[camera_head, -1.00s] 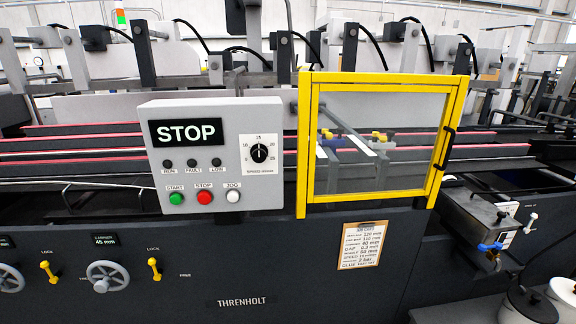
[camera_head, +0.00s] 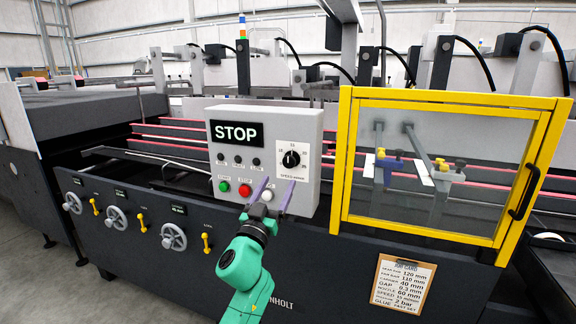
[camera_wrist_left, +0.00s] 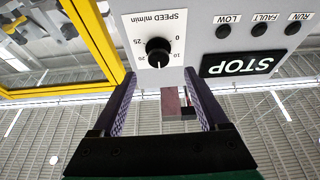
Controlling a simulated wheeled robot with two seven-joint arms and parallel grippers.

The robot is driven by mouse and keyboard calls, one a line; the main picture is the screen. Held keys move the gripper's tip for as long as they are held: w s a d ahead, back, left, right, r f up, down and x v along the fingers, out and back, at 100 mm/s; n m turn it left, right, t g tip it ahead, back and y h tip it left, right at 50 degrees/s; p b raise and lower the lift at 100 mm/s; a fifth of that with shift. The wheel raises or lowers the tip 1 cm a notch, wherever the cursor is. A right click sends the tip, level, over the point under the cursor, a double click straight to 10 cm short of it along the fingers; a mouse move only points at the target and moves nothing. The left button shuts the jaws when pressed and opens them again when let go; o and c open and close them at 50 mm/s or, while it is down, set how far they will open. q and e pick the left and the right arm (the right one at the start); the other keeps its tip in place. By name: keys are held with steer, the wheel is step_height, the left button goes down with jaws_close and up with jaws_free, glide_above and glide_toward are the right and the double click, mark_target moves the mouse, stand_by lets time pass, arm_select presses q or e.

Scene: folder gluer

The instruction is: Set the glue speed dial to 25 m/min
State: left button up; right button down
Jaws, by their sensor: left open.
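The glue speed dial (camera_head: 291,158) is a black round knob on a white scale plate, on the right of the grey control panel (camera_head: 312,130). Its mark seems to point roughly up; the exact reading is too small to tell. It also shows upside down in the left wrist view (camera_wrist_left: 158,50). My left gripper (camera_head: 274,186), with purple fingers on a green arm, is open and empty in front of the panel, below the dial. In the left wrist view the fingers (camera_wrist_left: 163,88) are spread, apart from the knob, which is beyond their tips. My right gripper is not in view.
The panel has a STOP display (camera_head: 236,133), lamps, and green, red (camera_head: 245,189) and white buttons, with my left fingers overlapping the white one. A yellow-framed guard (camera_head: 343,160) stands just right of the panel. Handwheels (camera_head: 173,237) and yellow levers line the lower front.

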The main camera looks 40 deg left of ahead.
mark_target(288, 164)
arm_select(q)
steer(key=x, duration=0.6)
steer(key=shift+d+p, duration=0.15)
steer(key=shift+p, duration=0.2)
steer(key=shift+w+a+r, duration=0.15)
steer(key=shift+w+a, duration=0.1)
steer(key=shift+w, duration=0.2)
jaws_close()
steer(key=shift+d, duration=0.1)
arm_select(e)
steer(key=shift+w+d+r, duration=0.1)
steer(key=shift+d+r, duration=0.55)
arm_select(q)
steer(key=shift+m, duration=0.3)
